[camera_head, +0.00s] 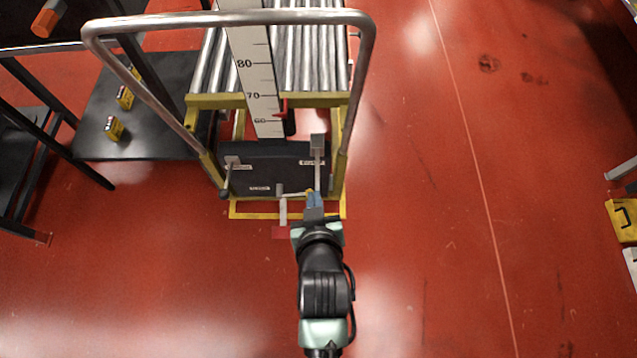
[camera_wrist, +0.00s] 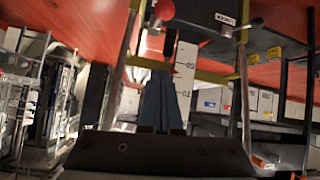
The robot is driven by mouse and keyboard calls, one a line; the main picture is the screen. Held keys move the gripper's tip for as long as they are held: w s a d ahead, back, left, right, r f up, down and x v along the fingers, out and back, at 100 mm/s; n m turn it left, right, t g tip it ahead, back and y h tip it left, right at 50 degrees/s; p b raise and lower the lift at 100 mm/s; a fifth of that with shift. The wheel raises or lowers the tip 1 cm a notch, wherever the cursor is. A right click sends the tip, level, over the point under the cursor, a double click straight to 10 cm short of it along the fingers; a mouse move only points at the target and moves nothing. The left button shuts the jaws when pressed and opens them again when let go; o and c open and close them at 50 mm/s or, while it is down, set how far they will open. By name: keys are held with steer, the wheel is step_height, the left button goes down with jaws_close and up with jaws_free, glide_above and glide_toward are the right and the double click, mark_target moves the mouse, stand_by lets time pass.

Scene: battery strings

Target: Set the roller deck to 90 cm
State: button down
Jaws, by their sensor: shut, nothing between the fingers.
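The roller deck (camera_head: 310,60) is a bed of metal rollers in a yellow frame, with a curved metal handrail (camera_head: 365,60) around its near end. A white height scale (camera_head: 262,85) shows 80, 70 and 60, with a red pointer (camera_head: 283,108) between 60 and 70. The scale also shows in the wrist view (camera_wrist: 185,62). A black panel (camera_head: 262,172) below carries a left lever (camera_head: 226,180), a right lever (camera_head: 318,160) and small unreadable labels. My gripper (camera_head: 311,194) is shut and empty at the panel's lower right; I cannot tell whether it touches the right lever.
A dark table (camera_head: 145,80) at left holds small yellow-and-black items (camera_head: 115,128). Open red floor (camera_head: 420,230) lies right; a yellow case (camera_head: 622,218) stands at the right edge.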

steer(key=shift+s+f, duration=0.25)
steer(key=shift+w, duration=0.1)
steer(key=w+f+b, duration=0.1)
steer(key=f, duration=0.1)
steer(key=w+f+b, duration=0.1)
steer(key=w+f, duration=0.1)
steer(key=f, duration=0.1)
steer(key=w+f+b, duration=0.1)
steer(key=w+f, duration=0.1)
steer(key=shift+w+f, duration=0.15)
steer(key=shift+f, duration=0.2)
steer(key=shift+s+d+f, duration=0.1)
steer(key=shift+s+f, duration=0.1)
steer(key=shift+s, duration=0.15)
steer(key=shift+f, duration=0.1)
